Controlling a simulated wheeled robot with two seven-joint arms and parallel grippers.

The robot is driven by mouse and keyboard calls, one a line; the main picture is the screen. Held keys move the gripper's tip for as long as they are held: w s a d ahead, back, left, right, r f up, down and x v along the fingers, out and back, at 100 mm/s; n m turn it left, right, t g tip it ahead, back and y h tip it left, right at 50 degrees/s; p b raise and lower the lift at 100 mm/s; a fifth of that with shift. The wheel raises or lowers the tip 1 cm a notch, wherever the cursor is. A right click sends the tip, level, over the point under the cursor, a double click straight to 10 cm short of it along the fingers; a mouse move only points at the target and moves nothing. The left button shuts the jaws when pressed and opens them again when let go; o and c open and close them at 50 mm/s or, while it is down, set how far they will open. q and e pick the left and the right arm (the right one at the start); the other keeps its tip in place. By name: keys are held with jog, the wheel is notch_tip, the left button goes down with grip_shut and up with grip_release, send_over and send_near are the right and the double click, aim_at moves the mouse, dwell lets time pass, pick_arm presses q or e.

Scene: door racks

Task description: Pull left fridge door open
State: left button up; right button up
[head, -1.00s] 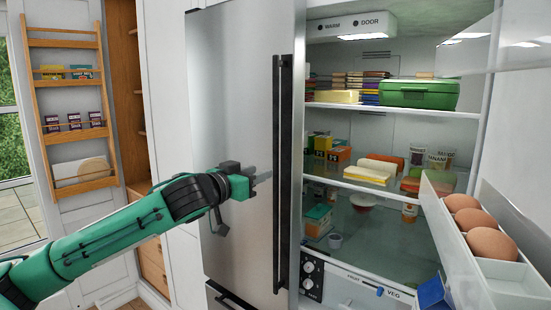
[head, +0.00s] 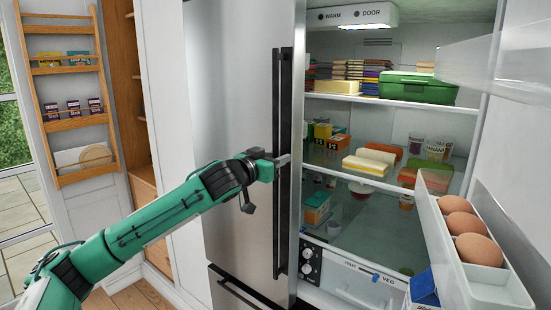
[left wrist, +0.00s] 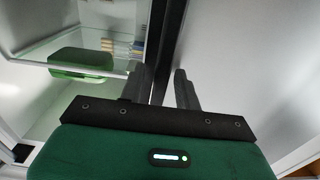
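The left fridge door (head: 228,110) is a tall steel panel and looks shut in the head view. Its long dark vertical handle (head: 282,100) runs along its right edge and also shows in the left wrist view (left wrist: 162,45). My left gripper (head: 284,160) is at the handle about halfway up. In the left wrist view its two fingers (left wrist: 163,88) stand apart, with the handle running between or just beyond them. I see no clear grip on it. The fingertips are partly hard to make out in the head view. My right gripper is not in view.
The right fridge compartment is open, with stocked shelves and a green box (head: 418,88). Its door stands open at the right, with a bin (head: 480,290) of eggs (head: 465,223). A wooden rack (head: 75,120) hangs at the left. The floor ahead of the left door looks clear.

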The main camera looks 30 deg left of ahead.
pick_arm(q)
grip_shut()
jog(key=shift+s, duration=0.1)
